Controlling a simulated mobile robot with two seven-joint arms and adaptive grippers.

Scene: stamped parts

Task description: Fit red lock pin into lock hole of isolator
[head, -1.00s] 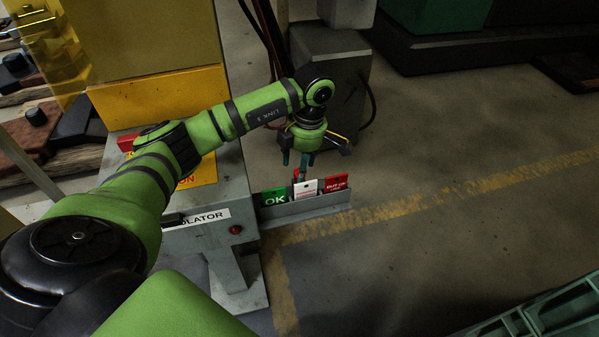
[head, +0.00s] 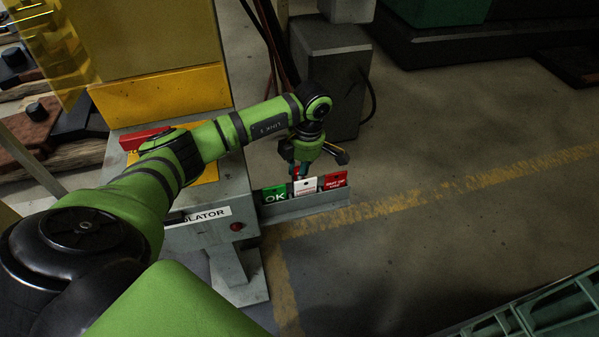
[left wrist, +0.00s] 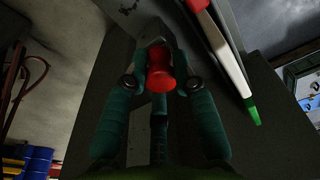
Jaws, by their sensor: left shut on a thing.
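The red lock pin (left wrist: 160,70) shows in the left wrist view, its rounded red head between the teal fingers. My left gripper (left wrist: 160,82) is shut on it. In the head view my left gripper (head: 298,170) points down just behind the sign rack (head: 310,208), with a bit of red at its fingertips. The isolator (head: 212,240) is the grey cabinet to the left of it, with a white label partly covered by my arm. A red handle (head: 142,138) lies on its top. I cannot make out the lock hole. My right gripper is out of view.
The rack holds a green OK sign (head: 274,195), a white sign (head: 306,186) and a red sign (head: 335,180), close beside the gripper. A red button (head: 237,227) is on the cabinet front. A grey box (head: 330,75) stands behind.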

